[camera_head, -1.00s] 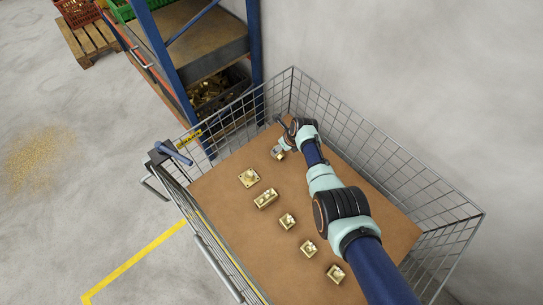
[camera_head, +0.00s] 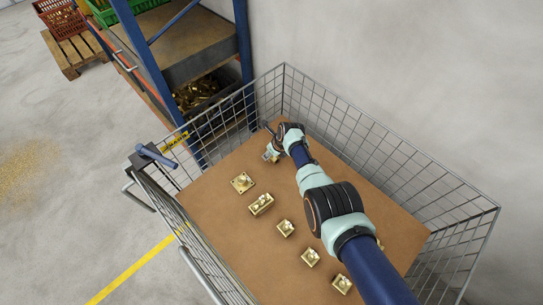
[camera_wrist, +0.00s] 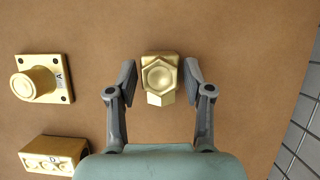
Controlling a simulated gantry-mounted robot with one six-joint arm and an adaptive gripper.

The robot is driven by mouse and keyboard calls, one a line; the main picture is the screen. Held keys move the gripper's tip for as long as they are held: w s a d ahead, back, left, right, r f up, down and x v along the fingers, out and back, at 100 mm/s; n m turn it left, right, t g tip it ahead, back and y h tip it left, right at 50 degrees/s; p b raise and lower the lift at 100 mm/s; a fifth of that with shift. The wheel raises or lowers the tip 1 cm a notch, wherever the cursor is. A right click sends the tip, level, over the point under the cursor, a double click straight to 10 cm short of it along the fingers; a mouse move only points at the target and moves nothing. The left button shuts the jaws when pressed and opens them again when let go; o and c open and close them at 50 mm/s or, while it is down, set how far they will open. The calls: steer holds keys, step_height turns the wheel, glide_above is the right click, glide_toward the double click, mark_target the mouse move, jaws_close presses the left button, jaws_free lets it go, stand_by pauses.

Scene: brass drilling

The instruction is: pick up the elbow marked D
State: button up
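My gripper (camera_wrist: 159,76) is open in the wrist view, its fingers on either side of a brass fitting with a hexagonal end (camera_wrist: 159,74). A narrow gap shows on each side of the fitting; I see no letter on it. In the head view my gripper (camera_head: 271,154) is at the far end of the brown board (camera_head: 225,215), partly hidden by my wrist. Several small brass fittings lie in a row toward the front, such as one in the middle (camera_head: 285,228), one nearer (camera_head: 310,257) and the nearest (camera_head: 341,284). Their letters are too small to read, so I cannot tell which is D.
A square flange marked A (camera_wrist: 37,79) and a block marked C (camera_wrist: 52,156) lie left of my gripper. The wire cage walls (camera_head: 390,150) surround the board. A blue-framed rack (camera_head: 244,50) stands behind it.

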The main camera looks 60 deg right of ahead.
jaws_close()
steer(key=shift+r, duration=0.2)
step_height(320, 180, up, 20)
steer(key=p, duration=1.5)
steer(key=shift+f, duration=0.15)
